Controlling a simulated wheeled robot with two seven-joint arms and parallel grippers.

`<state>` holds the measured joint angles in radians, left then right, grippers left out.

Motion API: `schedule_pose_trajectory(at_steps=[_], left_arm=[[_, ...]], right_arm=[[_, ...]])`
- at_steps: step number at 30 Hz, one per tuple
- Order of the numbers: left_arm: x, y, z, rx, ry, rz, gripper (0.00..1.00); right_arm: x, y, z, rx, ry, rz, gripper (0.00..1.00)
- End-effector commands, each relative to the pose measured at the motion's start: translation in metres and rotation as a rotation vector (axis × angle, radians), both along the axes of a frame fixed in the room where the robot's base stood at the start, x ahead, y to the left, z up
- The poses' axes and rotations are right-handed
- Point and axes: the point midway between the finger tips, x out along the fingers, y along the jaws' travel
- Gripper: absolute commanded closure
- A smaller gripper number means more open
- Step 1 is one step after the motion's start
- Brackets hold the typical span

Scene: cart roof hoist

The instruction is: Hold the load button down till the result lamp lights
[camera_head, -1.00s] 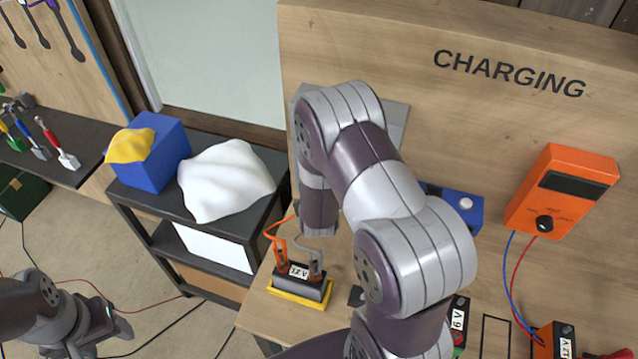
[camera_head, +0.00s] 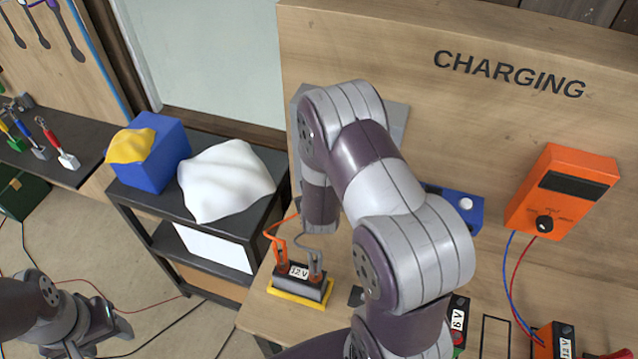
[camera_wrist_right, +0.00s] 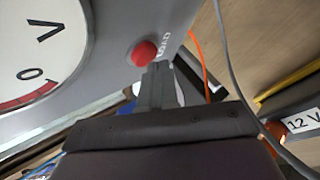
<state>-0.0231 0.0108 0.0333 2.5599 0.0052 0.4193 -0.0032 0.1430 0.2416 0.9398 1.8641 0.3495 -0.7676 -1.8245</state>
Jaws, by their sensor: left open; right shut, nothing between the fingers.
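The grey load tester (camera_head: 396,122) stands against the board, largely hidden behind my right arm in the head view. In the right wrist view its dial (camera_wrist_right: 40,45) shows at left, and the red load button (camera_wrist_right: 143,53) sits beside the word LOAD. My right gripper (camera_wrist_right: 158,72) is shut and empty, its tips right at the button's edge. I cannot tell whether they touch or press it. The right gripper is hidden in the head view. I cannot make out a result lamp. My left gripper (camera_head: 105,336) is open and empty, low at the left over the floor.
A 12 V battery (camera_head: 300,284) on a yellow base carries orange and grey clamps, with cables rising toward the tester. An orange meter (camera_head: 562,190) and a blue box (camera_head: 460,207) are on the right. A black cart (camera_head: 160,222) holds a white cloth (camera_head: 225,180).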

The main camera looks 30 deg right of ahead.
Motion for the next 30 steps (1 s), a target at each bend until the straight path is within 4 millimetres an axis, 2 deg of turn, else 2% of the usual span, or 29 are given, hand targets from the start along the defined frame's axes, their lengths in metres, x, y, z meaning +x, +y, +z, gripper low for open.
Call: schedule_pose_trajectory(at_steps=[30], left_arm=[[-0.0001,0.0000,-0.0002,0.000,0.000,0.000,0.43]], right_arm=[[0.0057,-0.0069,0.0002,0.000,0.000,-0.001,1.00]])
